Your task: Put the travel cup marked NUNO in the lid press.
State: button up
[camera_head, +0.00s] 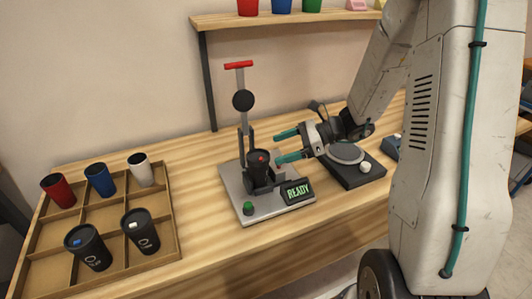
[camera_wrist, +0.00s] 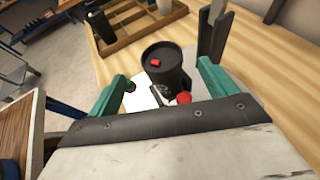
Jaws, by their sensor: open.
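The lid press (camera_head: 232,185) stands on the table with its lever raised and a display reading READY. A black travel cup with a red tab on its lid (camera_head: 259,165) stands upright in the press; it also shows in the wrist view (camera_wrist: 166,72). I cannot read a name on it. My gripper (camera_head: 277,148) is open and empty, with its teal fingers pointing at this cup from the right; in the wrist view the cup appears between and beyond the fingertips. Two black lidded cups, one with a blue tab (camera_head: 88,248) and one with a white tab (camera_head: 141,232), stand in the tray; their marks are too small to read.
The wooden divided tray (camera_head: 172,205) at the left also holds a red (camera_head: 58,191), a blue (camera_head: 99,180) and a white cup (camera_head: 140,170). A dark round-plated device (camera_head: 355,172) sits right of the press. A shelf (camera_head: 290,17) hangs behind.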

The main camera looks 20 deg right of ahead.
jog(key=s+a+r+n+g+h, duration=0.2)
jog(key=s+a+r+n+g, duration=0.1)
jog(key=s+r+n, duration=0.25)
jog(key=s+a+r+n+g+h, duration=0.2)
jog(key=s+a+r+n+g, duration=0.15)
jog(key=s+n, duration=0.3)
jog(key=s+d+r+n+t+h, duration=0.1)
jog(key=s+r+n+h, duration=0.1)
jog(key=s+n+h, duration=0.2)
jog(key=s+d+r+n+t+h, duration=0.1)
jog(key=s+d+r+n+h, duration=0.1)
jog(key=s+n, duration=0.4)
jog(key=s+r+h, duration=0.1)
jog(key=s+h, duration=0.1)
jog(key=s, duration=0.2)
jog(key=shift+s+r+n+h, duration=0.3)
jog(key=shift+s, duration=0.1)
jog(key=shift+d+t, duration=0.1)
jog(key=shift+t, duration=0.15)
